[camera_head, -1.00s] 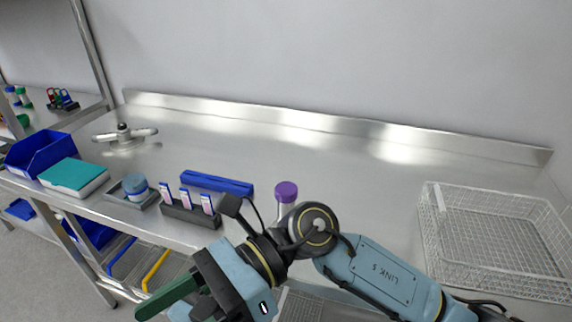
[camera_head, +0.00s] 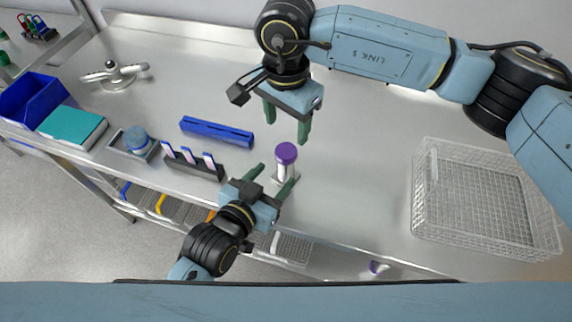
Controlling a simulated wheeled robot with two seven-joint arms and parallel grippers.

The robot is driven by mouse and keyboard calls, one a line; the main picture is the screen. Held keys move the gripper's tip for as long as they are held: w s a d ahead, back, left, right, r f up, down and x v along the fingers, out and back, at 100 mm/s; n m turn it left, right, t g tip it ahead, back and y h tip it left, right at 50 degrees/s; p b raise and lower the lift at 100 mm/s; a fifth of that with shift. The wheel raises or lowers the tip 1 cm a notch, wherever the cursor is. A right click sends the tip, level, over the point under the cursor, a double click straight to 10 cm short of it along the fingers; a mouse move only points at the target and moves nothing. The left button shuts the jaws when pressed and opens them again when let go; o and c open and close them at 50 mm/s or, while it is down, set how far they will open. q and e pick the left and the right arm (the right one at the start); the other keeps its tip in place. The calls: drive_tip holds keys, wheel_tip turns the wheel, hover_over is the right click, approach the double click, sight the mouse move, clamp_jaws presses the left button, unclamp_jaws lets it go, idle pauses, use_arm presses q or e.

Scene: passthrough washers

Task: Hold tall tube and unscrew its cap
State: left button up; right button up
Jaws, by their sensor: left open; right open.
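The tall tube (camera_head: 280,173) stands upright on the steel table near its front edge, with a purple cap (camera_head: 286,153) on top. My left gripper (camera_head: 273,174) comes in from the lower left. Its green fingers are open, one on each side of the tube, with the tube between or just beyond the tips; I cannot tell if they touch it. My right gripper (camera_head: 287,122) hangs above and behind the tube. Its green fingers are open, apart from the cap and empty.
A white wire basket (camera_head: 420,190) stands at right. At left are a dark rack with several slides (camera_head: 193,164), a blue bar-shaped holder (camera_head: 216,131), a blue-lidded jar (camera_head: 137,138), a teal box (camera_head: 73,127) and a blue bin (camera_head: 30,98). The table's middle is clear.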

use_arm(q)
drive_tip(key=x, duration=0.8)
drive_tip(key=shift+w+d, duration=0.15)
drive_tip(key=shift+w, duration=0.1)
drive_tip(key=shift+c, duration=0.4)
clamp_jaws()
